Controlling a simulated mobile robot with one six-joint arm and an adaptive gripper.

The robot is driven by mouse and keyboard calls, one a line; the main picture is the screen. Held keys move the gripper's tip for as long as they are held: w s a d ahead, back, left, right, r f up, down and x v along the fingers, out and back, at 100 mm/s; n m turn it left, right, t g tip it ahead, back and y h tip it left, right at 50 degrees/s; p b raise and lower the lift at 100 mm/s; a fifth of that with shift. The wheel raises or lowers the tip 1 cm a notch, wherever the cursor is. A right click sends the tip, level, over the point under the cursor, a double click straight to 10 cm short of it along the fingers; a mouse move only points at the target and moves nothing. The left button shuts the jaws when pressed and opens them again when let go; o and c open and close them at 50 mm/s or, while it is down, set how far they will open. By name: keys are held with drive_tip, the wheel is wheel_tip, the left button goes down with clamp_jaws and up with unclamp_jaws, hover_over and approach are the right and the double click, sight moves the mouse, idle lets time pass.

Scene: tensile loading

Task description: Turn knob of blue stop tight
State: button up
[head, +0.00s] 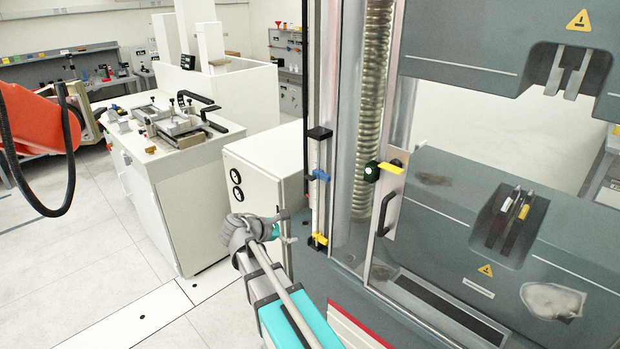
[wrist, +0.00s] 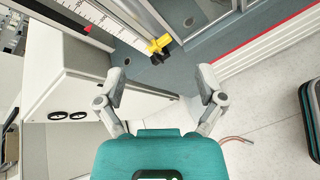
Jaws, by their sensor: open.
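The blue stop (head: 320,175) sits partway up a slim vertical scale rail (head: 316,205) on the left side of the testing machine. A yellow stop (head: 319,239) sits lower, near the rail's foot. My gripper (head: 284,228) is left of the rail, nearer the height of the yellow stop and below the blue one. In the wrist view my gripper (wrist: 162,82) has its two fingers spread with nothing between them. The yellow stop (wrist: 159,45) shows just beyond the fingertips there, apart from them. I cannot make out the blue stop in the wrist view.
A yellow handle with a green-and-black knob (head: 383,169) and a black door handle (head: 386,212) are right of the rail. A white cabinet (head: 262,175) stands close behind my gripper. A white bench (head: 175,160) is farther left. Floor at left is open.

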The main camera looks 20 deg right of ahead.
sight(307, 178)
drive_tip(key=w+a+r+n+t+h, duration=0.1)
drive_tip(key=w+r+n+t+h, duration=0.2)
drive_tip(key=w+r+n, duration=0.3)
wheel_tip(307, 178, up, 2)
drive_tip(key=shift+w+r+n+h, duration=0.25)
drive_tip(key=shift+n+h, duration=0.45)
drive_tip(key=shift+h, duration=0.2)
drive_tip(key=x, duration=1.3)
drive_tip(key=shift+d, duration=0.35)
